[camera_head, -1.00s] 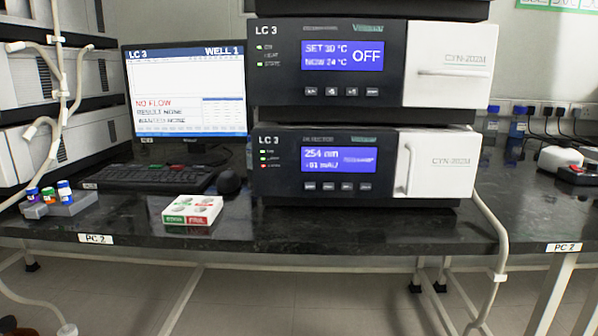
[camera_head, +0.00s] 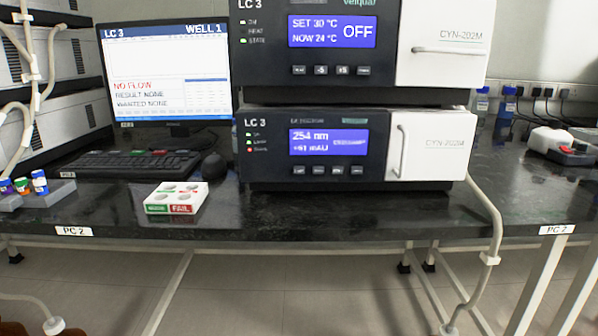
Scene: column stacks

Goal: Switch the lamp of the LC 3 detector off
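The LC 3 detector (camera_head: 270,170) is the lower dark unit of the stack on the bench, with a white right-hand door. Its blue display (camera_head: 328,142) reads 254 nm and a mAU value near 61. A row of several small buttons (camera_head: 328,171) sits under the display; their labels are too small to read. Neither of my grippers is in view.
The column oven unit (camera_head: 265,60) above shows SET 30 °C, NOW 24 °C, OFF. A monitor (camera_head: 165,85), keyboard (camera_head: 125,164), mouse (camera_head: 214,166) and white box (camera_head: 176,197) stand to the left. A white tube (camera_head: 492,215) hangs at the right. The bench front (camera_head: 330,215) is clear.

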